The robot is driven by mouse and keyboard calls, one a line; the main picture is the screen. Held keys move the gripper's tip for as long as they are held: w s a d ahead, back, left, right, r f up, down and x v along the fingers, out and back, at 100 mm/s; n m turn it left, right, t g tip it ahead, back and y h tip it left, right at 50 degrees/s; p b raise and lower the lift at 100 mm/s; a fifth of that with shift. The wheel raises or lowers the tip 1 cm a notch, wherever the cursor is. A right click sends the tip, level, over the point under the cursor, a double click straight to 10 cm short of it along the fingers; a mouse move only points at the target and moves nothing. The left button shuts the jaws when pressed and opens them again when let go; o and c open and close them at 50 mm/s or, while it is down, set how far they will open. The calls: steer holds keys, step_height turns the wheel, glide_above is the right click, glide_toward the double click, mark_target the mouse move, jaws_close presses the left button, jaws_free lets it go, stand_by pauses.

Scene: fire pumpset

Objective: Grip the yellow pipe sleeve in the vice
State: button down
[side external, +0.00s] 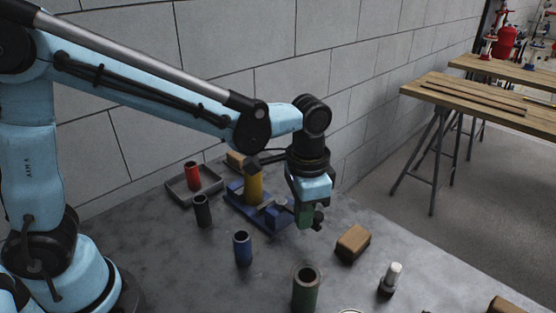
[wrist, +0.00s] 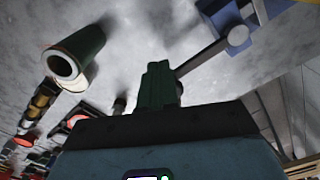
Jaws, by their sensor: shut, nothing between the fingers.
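The yellow pipe sleeve (side external: 254,186) stands upright in the blue vice (side external: 273,216). Whether both vice jaws touch it I cannot tell. My gripper (side external: 304,218) is shut and empty, pointing down beside the right end of the vice, clear of the sleeve. A dark round knob (side external: 318,218) shows right beside my fingers. In the wrist view my green fingers (wrist: 158,85) are together, and a thin bar with a round blue-grey end (wrist: 238,36) runs close by them.
A red sleeve (side external: 192,175) stands in a grey tray (side external: 209,184). Black (side external: 202,210), blue (side external: 242,247) and green (side external: 305,290) sleeves stand on the bench. A brown block (side external: 353,243) and a white-topped cylinder (side external: 390,278) are at right. The block wall is behind.

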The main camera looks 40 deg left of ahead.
steer(key=shift+f, duration=0.55)
steer(key=shift+f, duration=0.7)
steer(key=shift+f, duration=0.15)
steer(key=shift+w, duration=0.1)
steer(key=shift+w+d, duration=0.25)
steer(key=shift+w, duration=0.7)
steer(key=shift+s, duration=0.2)
stand_by(0.3)
steer(key=shift+s+a, duration=0.15)
steer(key=shift+s, duration=0.4)
step_height(320, 180, up, 7)
stand_by(0.8)
